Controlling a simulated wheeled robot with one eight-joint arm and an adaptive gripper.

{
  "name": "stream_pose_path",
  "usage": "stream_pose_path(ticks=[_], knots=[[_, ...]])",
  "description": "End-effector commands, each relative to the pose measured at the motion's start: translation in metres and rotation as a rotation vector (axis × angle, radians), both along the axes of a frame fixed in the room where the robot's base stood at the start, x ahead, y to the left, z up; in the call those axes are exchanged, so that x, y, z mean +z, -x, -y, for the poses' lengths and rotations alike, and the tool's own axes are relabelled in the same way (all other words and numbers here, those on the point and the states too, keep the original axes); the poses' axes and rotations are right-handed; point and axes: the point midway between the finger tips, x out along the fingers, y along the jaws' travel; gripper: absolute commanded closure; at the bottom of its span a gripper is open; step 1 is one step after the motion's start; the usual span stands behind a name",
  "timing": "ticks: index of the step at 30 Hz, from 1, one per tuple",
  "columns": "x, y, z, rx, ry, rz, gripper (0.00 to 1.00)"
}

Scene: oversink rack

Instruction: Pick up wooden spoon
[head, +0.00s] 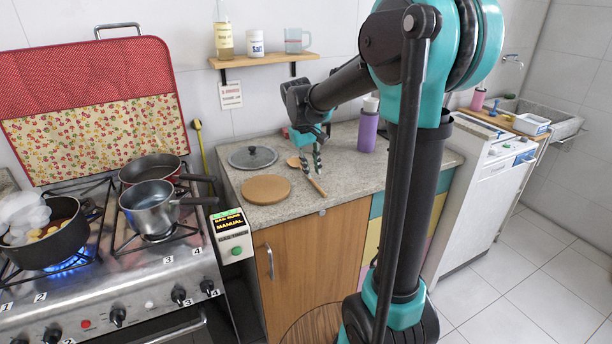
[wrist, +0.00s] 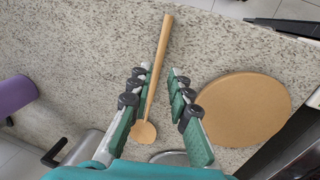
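The wooden spoon (head: 317,186) lies on the speckled stone counter, its round bowl toward the wall and its handle toward the front edge. In the wrist view the spoon (wrist: 160,70) runs between my fingers, with the bowl low and partly beside the left finger. My gripper (head: 311,166) is above the spoon with its fingers pointing down. In the wrist view the gripper (wrist: 161,73) is open and empty, and the handle is nearer the left finger. I cannot tell the exact height of the fingertips above the counter.
A round wooden board (head: 266,189) lies left of the spoon, with a pan lid (head: 253,157) behind it. A purple bottle (head: 368,126) stands to the right near the wall. The stove (head: 130,265) with pots is further left. A wooden shelf (head: 264,60) hangs above the counter.

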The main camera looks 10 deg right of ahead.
Motion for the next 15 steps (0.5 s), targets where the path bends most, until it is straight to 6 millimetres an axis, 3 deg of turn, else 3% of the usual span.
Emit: stream_pose_path(ticks=[9,15], knots=[[-0.041,-0.003,0.01,-0.002,0.0,0.0,0.81],[-0.048,-0.003,0.011,-0.001,0.0,0.0,0.81]])
